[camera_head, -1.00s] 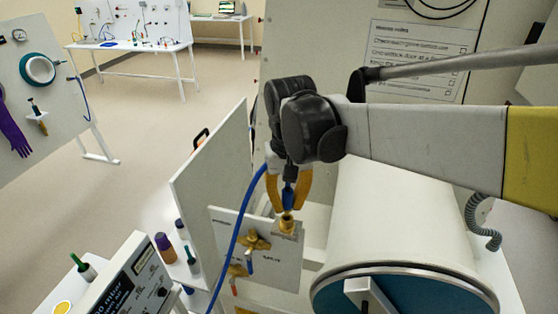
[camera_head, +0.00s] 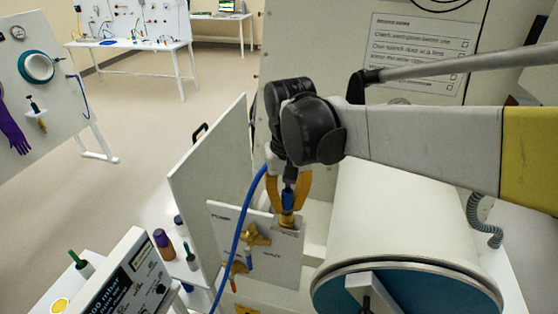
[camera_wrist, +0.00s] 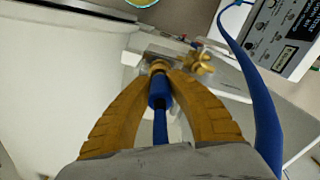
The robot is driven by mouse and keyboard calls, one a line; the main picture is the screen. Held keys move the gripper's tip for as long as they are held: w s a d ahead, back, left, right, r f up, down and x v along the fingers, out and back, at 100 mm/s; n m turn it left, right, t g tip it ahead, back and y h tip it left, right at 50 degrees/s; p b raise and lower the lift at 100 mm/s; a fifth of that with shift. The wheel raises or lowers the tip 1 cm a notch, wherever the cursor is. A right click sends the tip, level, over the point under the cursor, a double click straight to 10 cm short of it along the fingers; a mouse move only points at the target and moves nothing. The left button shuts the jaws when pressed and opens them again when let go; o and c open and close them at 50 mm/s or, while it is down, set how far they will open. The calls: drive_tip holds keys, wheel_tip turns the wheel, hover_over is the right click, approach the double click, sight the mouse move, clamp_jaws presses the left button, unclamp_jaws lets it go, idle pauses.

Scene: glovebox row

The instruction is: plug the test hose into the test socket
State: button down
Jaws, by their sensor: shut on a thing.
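My gripper (camera_head: 288,205) points down with its yellow fingers shut on the blue end of the test hose (camera_head: 235,245). The hose loops from the gripper down to the left. The brass test socket (camera_head: 286,222) stands at the top right of a white valve panel, directly under the hose end. In the wrist view the blue hose end (camera_wrist: 159,92) lies between my fingertips (camera_wrist: 160,75) and meets the brass socket (camera_wrist: 158,66) in line. The fingers hide part of the joint, so I cannot tell how deep the end sits.
Brass valves (camera_head: 255,236) are on the panel (camera_head: 275,262) left of the socket. A tall white board (camera_head: 210,180) stands behind to the left. A large white cylinder with a blue-rimmed door (camera_head: 400,230) is close on the right. A control box (camera_head: 130,280) is at front left.

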drive_tip(key=shift+f+b, duration=0.3)
drive_tip(key=shift+f, duration=0.2)
drive_tip(key=c, duration=1.3)
unclamp_jaws()
wheel_tip(320, 180, up, 12)
drive_tip(key=shift+r, duration=0.1)
